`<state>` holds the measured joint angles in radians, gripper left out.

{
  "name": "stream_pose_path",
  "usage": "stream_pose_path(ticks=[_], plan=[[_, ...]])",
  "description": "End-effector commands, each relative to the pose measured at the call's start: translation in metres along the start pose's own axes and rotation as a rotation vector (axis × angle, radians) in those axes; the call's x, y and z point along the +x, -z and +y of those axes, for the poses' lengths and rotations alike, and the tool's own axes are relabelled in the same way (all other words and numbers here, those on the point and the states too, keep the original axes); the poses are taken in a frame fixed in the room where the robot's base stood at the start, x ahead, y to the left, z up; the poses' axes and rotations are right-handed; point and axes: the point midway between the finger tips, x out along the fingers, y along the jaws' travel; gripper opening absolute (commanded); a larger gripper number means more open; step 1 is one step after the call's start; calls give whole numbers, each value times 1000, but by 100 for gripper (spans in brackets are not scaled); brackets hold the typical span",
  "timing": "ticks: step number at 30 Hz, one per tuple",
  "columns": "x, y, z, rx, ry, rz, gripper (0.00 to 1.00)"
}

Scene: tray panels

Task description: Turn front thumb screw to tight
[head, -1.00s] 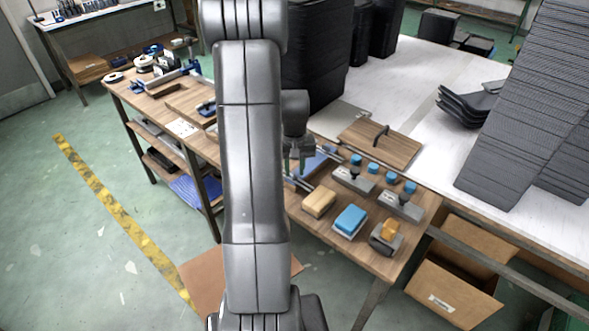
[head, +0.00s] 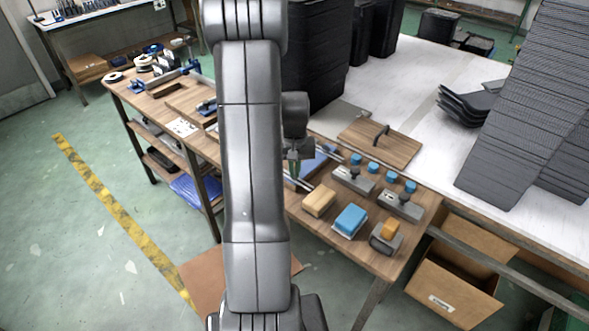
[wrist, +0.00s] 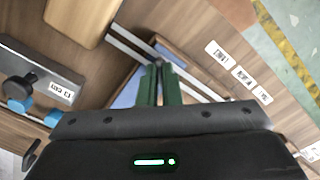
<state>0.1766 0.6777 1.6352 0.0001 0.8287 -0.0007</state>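No thumb screw is clearly visible there. Grey blocks with dark and blue knobs (head: 353,178) stand to the right. One labelled grey block (wrist: 35,75) is at left in the wrist view.
A tan block (head: 319,202), a blue block (head: 350,220) and a grey holder with an orange top (head: 386,236) stand near the bench's front edge. A wooden board with a dark handle (head: 380,143) lies behind. Stacked black trays (head: 318,55) rise at the back.

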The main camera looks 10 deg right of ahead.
Motion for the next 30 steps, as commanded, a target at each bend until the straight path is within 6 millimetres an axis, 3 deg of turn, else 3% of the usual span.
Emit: stream_pose_path(ticks=[21,30], plan=[[0,0,0,551,0,0,0],[0,0,0,700,0,0,0]])
